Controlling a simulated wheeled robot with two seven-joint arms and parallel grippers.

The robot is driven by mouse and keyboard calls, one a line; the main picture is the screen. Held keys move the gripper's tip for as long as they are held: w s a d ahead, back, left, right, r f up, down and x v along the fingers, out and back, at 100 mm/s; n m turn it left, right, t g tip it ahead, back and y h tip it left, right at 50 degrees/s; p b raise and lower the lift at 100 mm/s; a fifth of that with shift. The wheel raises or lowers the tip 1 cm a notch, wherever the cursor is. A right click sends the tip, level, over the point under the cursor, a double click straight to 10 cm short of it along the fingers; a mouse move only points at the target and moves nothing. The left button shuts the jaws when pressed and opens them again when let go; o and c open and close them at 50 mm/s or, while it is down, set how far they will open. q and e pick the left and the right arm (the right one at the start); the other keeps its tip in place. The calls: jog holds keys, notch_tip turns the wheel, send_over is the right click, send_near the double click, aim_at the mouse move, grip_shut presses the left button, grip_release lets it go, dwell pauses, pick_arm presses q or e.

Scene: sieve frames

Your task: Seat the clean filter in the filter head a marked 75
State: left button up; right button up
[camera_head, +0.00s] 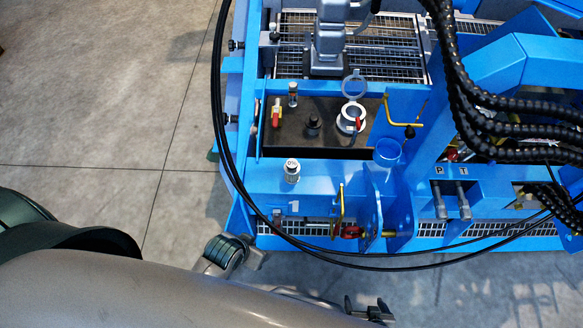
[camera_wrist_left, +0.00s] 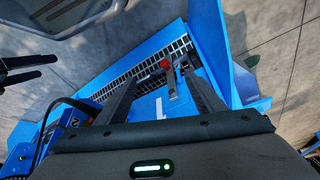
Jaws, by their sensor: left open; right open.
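No marking 75 is legible, and I cannot tell for certain which part is the clean filter or filter head a. A small silver-and-white cylinder (camera_head: 292,171) stands upright on the blue deck. A similar smaller fitting (camera_head: 293,94) stands at the back of the dark recessed panel. My left gripper (camera_head: 240,259) is just off the front left corner of the blue frame. In the left wrist view its fingers (camera_wrist_left: 160,80) are spread and empty above the frame. My right gripper (camera_head: 370,310) is at the bottom of the head view, open and empty, apart from the frame.
The dark panel (camera_head: 280,138) bears a red-handled valve (camera_head: 276,113), a black knob (camera_head: 313,124) and an open-lidded white filler neck (camera_head: 347,123). A yellow handle (camera_head: 339,208) rises near the front edge. Black hoses (camera_head: 470,100) cross the right side. Floor (camera_head: 90,110) at left is clear.

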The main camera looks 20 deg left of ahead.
pick_arm(q)
notch_tip(320, 180, up, 12)
jog(key=w+d+h, duration=0.1)
jog(key=w+d, duration=0.2)
jog(key=w+d+r+m+g+h, duration=0.2)
jog(key=w+d+r+m, duration=0.2)
jog(key=w+d+r, duration=0.35)
jog(key=w+a+r+g+y, duration=0.1)
jog(key=w+a+r+y, duration=0.1)
jog(key=w+a+r, duration=0.2)
jog(key=w+a+r+m+g+y, duration=0.1)
jog(key=w+a+r, duration=0.2)
jog(key=w, duration=0.7)
jog(key=shift+w+a+r+m+y+p, duration=0.35)
jog(key=shift+a+r+y+p, duration=0.1)
jog(key=shift+r, duration=0.1)
pick_arm(e)
jog(key=shift+w+a+r+t, duration=0.2)
jog(key=shift+a+r+t, duration=0.2)
jog(key=shift+a, duration=0.15)
jog(key=shift+w, duration=0.1)
